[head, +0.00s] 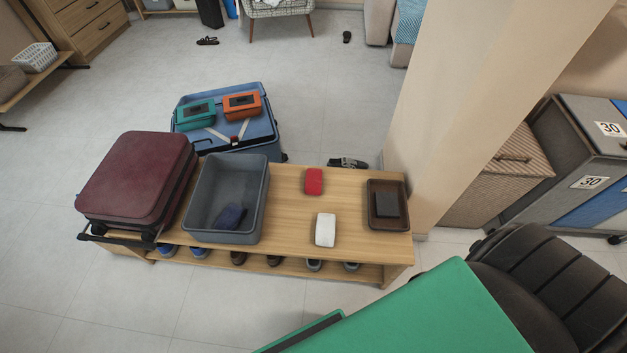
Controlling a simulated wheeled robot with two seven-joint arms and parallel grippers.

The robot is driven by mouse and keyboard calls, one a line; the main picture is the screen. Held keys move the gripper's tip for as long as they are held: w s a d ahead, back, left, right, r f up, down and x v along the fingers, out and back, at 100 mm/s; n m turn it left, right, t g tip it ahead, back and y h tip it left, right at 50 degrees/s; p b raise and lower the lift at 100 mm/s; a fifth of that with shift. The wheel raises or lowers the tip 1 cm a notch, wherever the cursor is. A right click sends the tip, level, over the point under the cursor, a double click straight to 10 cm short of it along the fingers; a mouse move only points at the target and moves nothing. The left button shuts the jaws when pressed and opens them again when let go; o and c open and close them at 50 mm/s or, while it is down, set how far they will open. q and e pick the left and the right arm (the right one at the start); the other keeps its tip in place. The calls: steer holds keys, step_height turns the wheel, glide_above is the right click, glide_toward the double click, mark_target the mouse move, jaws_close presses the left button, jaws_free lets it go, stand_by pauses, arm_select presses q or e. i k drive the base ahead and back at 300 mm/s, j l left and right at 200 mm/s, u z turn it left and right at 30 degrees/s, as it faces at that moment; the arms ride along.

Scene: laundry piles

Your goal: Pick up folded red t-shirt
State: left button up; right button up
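A small folded red item (314,181), which looks like the red t-shirt, lies flat on the wooden bench (285,215), toward its back edge. A folded white item (325,229) lies on the bench in front of it, a little to the right and apart from it. Neither of my grippers shows in the head view, and nothing touches the red item.
Left of it stands a grey bin (250,225) with a dark blue item (230,215) inside; right, a brown tray (387,223). A maroon suitcase (135,180) sits at the bench's left end. A pillar (455,110) rises behind right. A green surface (430,318) fills the lower right.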

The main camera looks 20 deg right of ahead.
mark_target(312, 185)
steer(key=z, duration=1)
steer(key=k+j+z, duration=0.1)
steer(key=z, duration=0.3)
steer(key=k+j+z, duration=0.1)
steer(key=z, duration=0.35)
steer(key=k+j+z, duration=0.1)
steer(key=z, duration=0.3)
